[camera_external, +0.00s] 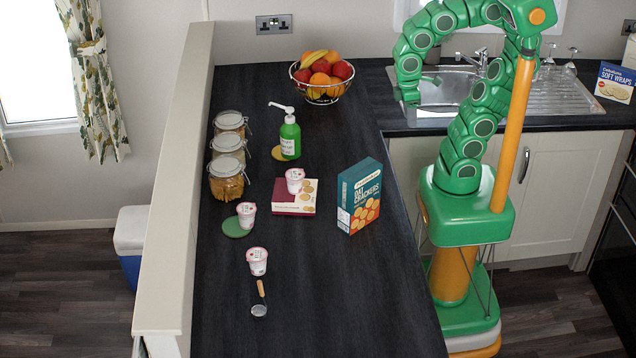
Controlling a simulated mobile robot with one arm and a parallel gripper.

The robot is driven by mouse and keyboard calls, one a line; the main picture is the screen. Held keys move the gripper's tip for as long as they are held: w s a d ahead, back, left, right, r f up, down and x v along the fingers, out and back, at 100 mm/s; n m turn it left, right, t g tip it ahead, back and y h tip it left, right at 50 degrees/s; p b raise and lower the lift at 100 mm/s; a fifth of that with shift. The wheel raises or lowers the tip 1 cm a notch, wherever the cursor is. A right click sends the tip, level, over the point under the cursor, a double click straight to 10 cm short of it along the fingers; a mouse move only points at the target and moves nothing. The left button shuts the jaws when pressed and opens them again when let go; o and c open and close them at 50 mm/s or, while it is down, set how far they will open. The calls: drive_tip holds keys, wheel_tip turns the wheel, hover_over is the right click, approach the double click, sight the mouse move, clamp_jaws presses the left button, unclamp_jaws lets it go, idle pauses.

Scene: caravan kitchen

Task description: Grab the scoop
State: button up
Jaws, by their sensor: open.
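The scoop (260,289) lies on the near part of the dark counter (320,290). It has a short wooden handle pointing away from the camera and a small round metal bowl at the near end. Nothing covers it. My green arm curves up from its base at the right and bends down at the far side. My gripper (410,101) appears small, at the left end of the sink, far behind and to the right of the scoop. It is open, and I see nothing between its fingers.
A pink-and-white yogurt cup (257,261) stands just behind the scoop. Another cup (246,215), a flat box (294,197), an oat crackers box (360,196), a green pump bottle (290,138), jars (227,178) and a fruit bowl (322,78) stand farther back. Counter right of the scoop is clear.

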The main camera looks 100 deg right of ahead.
drive_tip(key=w+a+n+t+y, duration=0.1)
drive_tip(key=w+a+t, duration=0.1)
drive_tip(key=w+a, duration=0.65)
drive_tip(key=w+a+n+t, duration=0.1)
drive_tip(key=w+a+t, duration=0.25)
drive_tip(key=w, duration=0.95)
drive_tip(key=w+a+n+t+y, duration=0.1)
drive_tip(key=w+a+n+t, duration=0.1)
drive_tip(key=w+a, duration=0.7)
drive_tip(key=w+a+n+t+y, duration=0.25)
drive_tip(key=w+a, duration=0.45)
drive_tip(key=a, duration=0.8)
drive_tip(key=w+a+n+t+y, duration=0.15)
drive_tip(key=w+a+y, duration=0.35)
drive_tip(key=a, duration=1)
drive_tip(key=shift+m+h, duration=0.4)
drive_tip(key=shift+h, duration=0.05)
drive_tip(key=shift+w+a+f, duration=0.5)
drive_tip(key=shift+w+f, duration=0.25)
drive_tip(key=shift+f, duration=1.2)
drive_tip(key=shift+w+a+f, duration=0.55)
drive_tip(key=shift+w+f, duration=0.15)
drive_tip(key=shift+f, duration=1.3)
drive_tip(key=shift+w+a+f, duration=0.5)
drive_tip(key=shift+w+f, duration=0.25)
drive_tip(key=shift+f, duration=1.2)
drive_tip(key=x, duration=0.2)
drive_tip(key=shift+w+a+f, duration=0.1)
drive_tip(key=shift+w+a, duration=0.1)
